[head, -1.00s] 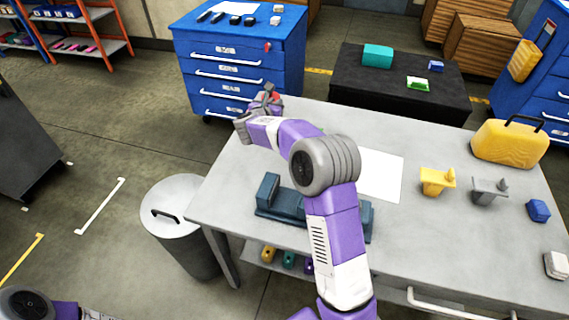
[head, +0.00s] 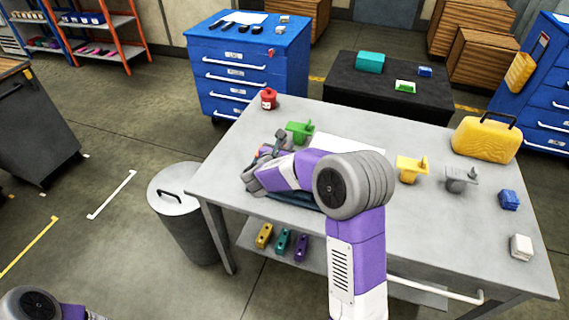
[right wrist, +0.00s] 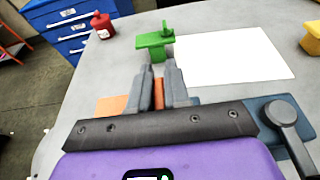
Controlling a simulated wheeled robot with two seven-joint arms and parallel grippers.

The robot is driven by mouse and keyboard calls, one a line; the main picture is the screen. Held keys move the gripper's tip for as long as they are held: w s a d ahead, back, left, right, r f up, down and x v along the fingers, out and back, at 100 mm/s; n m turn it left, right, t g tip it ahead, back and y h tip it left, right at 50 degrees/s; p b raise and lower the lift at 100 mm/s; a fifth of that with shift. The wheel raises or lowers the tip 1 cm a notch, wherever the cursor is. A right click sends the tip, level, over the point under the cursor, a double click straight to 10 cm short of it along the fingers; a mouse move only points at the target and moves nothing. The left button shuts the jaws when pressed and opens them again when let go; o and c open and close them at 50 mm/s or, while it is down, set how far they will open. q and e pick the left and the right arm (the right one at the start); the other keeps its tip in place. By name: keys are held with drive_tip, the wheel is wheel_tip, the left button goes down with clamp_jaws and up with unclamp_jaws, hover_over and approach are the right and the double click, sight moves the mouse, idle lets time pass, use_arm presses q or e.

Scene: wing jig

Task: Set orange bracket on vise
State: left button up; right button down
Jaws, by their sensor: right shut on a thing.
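My right gripper (head: 268,152) is low over the left part of the table, and it also shows in the right wrist view (right wrist: 160,82). Its grey fingers are shut on the orange bracket (right wrist: 110,104), which shows between them and to their left. The dark blue-grey vise (head: 293,200) is mostly hidden under my right arm in the head view. A part of it with a grey lever shows at the right of the right wrist view (right wrist: 268,104). I cannot tell whether the bracket touches the vise. My left gripper is not in view.
A green bracket (head: 299,131) stands just beyond the gripper, with a red can (head: 268,99) at the far left corner. A white sheet (right wrist: 232,56) lies right of the green bracket. Yellow (head: 411,169) and grey (head: 461,179) brackets stand farther right.

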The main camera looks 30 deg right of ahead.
wheel_tip(320, 180, down, 4)
drive_tip(key=shift+f+b, duration=0.15)
drive_tip(key=shift+b, duration=0.35)
drive_tip(key=c, duration=1.1)
unclamp_jaws()
drive_tip(key=shift+s+f, duration=0.1)
drive_tip(key=shift+a+r, duration=0.2)
drive_tip(key=shift+r, duration=0.05)
drive_tip(key=p+v, duration=0.1)
drive_tip(key=v, duration=1)
drive_tip(key=shift+s+a, duration=0.25)
